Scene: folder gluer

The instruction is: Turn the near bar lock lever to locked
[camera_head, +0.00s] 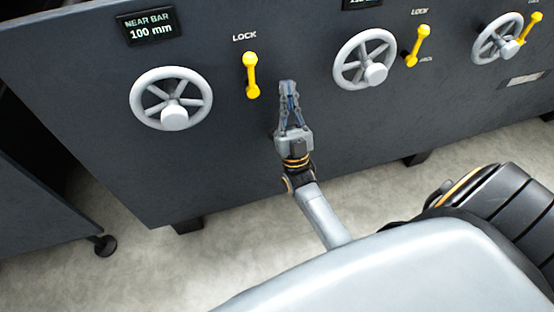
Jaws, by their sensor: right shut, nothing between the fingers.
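The near bar lock lever (251,76) is a yellow bar with a knob at each end. It stands nearly upright on the dark machine panel, just below the white word LOCK, right of the handwheel under the NEAR BAR display. My right gripper (287,88) is shut and empty. It points up the panel, to the right of the lever and a little below it, with a gap between them in the picture. Its distance from the panel is hard to tell. My left gripper is not in view.
The near bar handwheel (171,98) is left of the lever, under the NEAR BAR display (149,27) reading 100 mm. To the right are a second handwheel (364,59) with its yellow lever (419,46), and a third pair. Bare floor (243,227) lies below the panel.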

